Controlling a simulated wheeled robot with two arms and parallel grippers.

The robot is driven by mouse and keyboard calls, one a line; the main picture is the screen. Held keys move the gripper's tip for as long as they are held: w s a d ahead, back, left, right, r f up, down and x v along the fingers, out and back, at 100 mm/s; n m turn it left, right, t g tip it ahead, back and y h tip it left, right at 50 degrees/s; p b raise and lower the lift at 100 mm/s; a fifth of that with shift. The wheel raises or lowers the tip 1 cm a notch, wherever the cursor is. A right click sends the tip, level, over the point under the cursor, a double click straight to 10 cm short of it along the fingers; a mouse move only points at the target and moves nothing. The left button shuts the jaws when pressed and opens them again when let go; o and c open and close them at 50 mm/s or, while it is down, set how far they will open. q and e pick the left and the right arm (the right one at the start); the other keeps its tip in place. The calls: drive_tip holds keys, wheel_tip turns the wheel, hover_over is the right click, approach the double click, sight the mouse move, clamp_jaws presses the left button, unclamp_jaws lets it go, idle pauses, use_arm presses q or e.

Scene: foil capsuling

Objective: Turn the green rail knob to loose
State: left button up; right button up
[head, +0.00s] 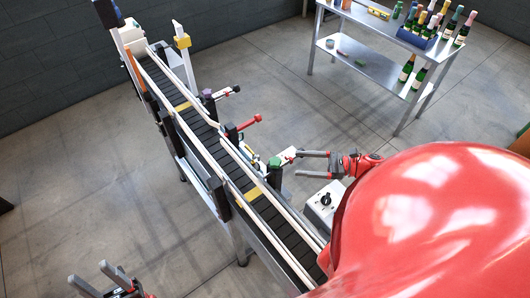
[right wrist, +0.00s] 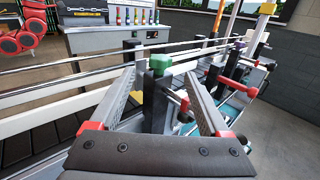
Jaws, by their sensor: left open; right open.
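The green rail knob (head: 274,162) sits on top of a dark post at the near side rail of the conveyor (head: 215,150). In the right wrist view the green knob (right wrist: 160,61) shows beyond and between my fingertips. My right gripper (head: 300,164) is open and empty, its fingers pointing left toward the knob. In the right wrist view my right gripper (right wrist: 158,76) has its fingers spread on either side of the post; whether they touch anything is unclear. My left gripper (head: 88,273) is open and empty at the lower left, away from the conveyor.
Other rail posts carry a purple knob (head: 207,92) and a red-handled rod (head: 250,122). A control box with a black dial (head: 325,200) stands close to my right gripper. A metal table (head: 380,68) with bottles stands at the back right. The floor between is clear.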

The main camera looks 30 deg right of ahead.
sight(273, 161)
drive_tip(key=b+x, duration=0.2)
drive_tip(key=x, duration=0.7)
drive_tip(key=shift+w+a+f, duration=0.15)
drive_tip(key=shift+w+a, duration=0.1)
drive_tip(key=shift+w, duration=0.05)
drive_tip(key=p+x, duration=0.1)
drive_tip(key=x, duration=0.1)
drive_tip(key=shift+w+a, duration=0.15)
drive_tip(key=shift+a, duration=0.2)
clamp_jaws()
